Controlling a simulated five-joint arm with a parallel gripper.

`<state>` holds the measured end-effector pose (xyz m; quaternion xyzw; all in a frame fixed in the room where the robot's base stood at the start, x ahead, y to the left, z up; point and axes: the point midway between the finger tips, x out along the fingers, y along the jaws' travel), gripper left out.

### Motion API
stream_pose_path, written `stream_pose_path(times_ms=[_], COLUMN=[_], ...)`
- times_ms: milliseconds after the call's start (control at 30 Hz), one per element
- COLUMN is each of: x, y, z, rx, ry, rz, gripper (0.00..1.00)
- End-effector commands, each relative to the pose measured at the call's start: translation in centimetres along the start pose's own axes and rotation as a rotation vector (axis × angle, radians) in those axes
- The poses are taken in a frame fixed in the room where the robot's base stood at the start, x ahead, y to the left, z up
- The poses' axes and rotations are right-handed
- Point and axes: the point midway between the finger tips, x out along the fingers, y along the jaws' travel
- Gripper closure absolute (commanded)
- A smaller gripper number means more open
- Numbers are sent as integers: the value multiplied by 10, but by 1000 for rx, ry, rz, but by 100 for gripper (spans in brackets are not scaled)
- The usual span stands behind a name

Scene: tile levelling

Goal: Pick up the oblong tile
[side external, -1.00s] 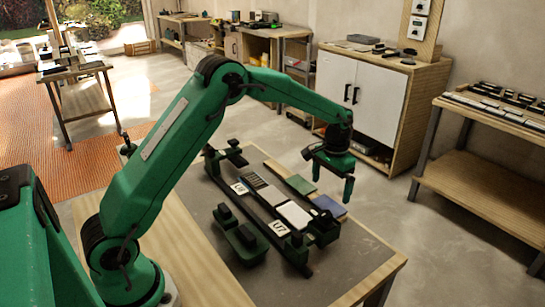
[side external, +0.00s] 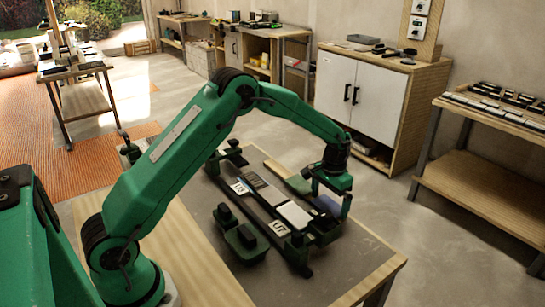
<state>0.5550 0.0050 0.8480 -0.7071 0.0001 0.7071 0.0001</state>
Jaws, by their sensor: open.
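My gripper (side external: 331,203) is open, fingers pointing down, over the far right part of the work table. A blue tile (side external: 327,205) shows between and behind its fingers, partly hidden; I cannot tell the height gap. A green tile (side external: 298,184) lies just left of the gripper, partly covered by it. A white tile (side external: 294,214) lies nearer, beside the dark rail. A grey ribbed tile (side external: 254,180) lies farther left. Several flat pieces are longer than wide, so I cannot tell for certain which is the oblong tile. Nothing is held.
A long dark rail (side external: 268,211) with clamp blocks crosses the table (side external: 350,266). Small white marked plates (side external: 279,228) sit along it. A green block with black knobs (side external: 243,244) stands in front. The table's front right is clear. Cabinets and benches stand well behind.

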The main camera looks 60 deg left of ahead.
Motion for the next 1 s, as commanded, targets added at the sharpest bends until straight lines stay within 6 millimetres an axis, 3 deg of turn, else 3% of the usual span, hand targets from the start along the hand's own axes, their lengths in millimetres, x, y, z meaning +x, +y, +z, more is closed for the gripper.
stream_pose_path(times_ms=[800, 833, 933, 1000], x=[2, 2, 2, 2], y=[0, 0, 0, 0], z=[0, 0, 0, 0], rx=[0, 0, 0, 0], ry=[0, 0, 0, 0], rz=[0, 0, 0, 0], gripper=[0, 2, 22, 22])
